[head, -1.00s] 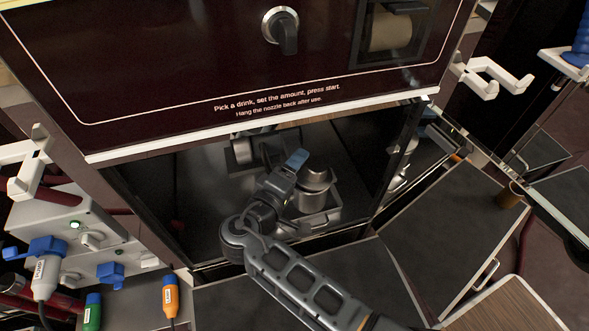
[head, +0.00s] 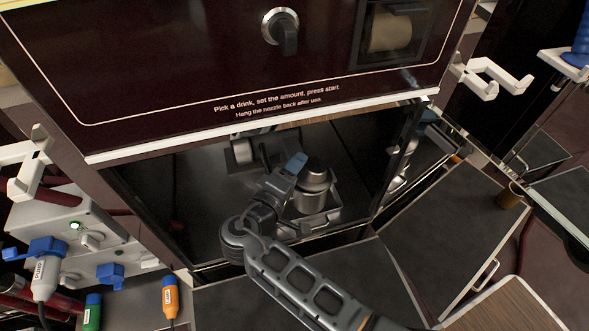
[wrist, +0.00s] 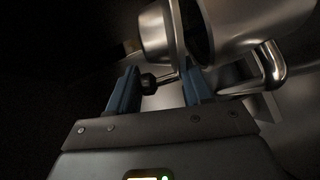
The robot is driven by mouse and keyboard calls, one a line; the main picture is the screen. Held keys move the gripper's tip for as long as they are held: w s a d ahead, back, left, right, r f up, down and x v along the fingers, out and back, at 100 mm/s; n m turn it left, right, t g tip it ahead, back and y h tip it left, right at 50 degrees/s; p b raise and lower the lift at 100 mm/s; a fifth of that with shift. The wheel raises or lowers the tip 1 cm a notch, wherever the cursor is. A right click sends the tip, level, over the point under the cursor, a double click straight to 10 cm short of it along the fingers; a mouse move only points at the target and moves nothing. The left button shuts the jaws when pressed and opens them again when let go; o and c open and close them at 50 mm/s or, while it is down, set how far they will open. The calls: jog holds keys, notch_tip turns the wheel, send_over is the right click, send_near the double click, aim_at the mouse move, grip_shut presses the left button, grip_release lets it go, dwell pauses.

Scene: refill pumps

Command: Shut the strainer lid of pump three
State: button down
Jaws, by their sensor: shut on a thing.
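The strainer housing (wrist: 245,28) is a metal cylinder in the wrist view. Its lid (wrist: 155,35) is a round metal cap beside the mouth, tilted, with a dark gap between them. A black knob on a thin rod (wrist: 148,81) lies between the blue fingertips of my gripper (wrist: 156,84), which is shut on it. In the head view, my gripper (head: 294,164) is inside the open bay, just left of the metal strainer (head: 313,200). No pump number is readable, and the arm hides part of the strainer.
The maroon panel (head: 200,60) overhangs the bay. A dark side wall (head: 397,150) stands to the right of the strainer. A bent metal pipe (wrist: 270,65) runs beside the housing. Grey counters (head: 450,225) lie in front at right.

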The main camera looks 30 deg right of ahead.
jog(key=shift+a+f+b, duration=0.1)
jog(key=shift+f+b, duration=0.45)
jog(key=shift+b, duration=0.05)
jog(key=shift+a+f+n+h+b, duration=0.15)
jog(key=shift+n+h+b, duration=0.25)
jog(key=shift+n, duration=0.1)
jog(key=c, duration=0.7)
grip_release()
jog(key=shift+o, duration=1)
jog(key=shift+f, duration=0.15)
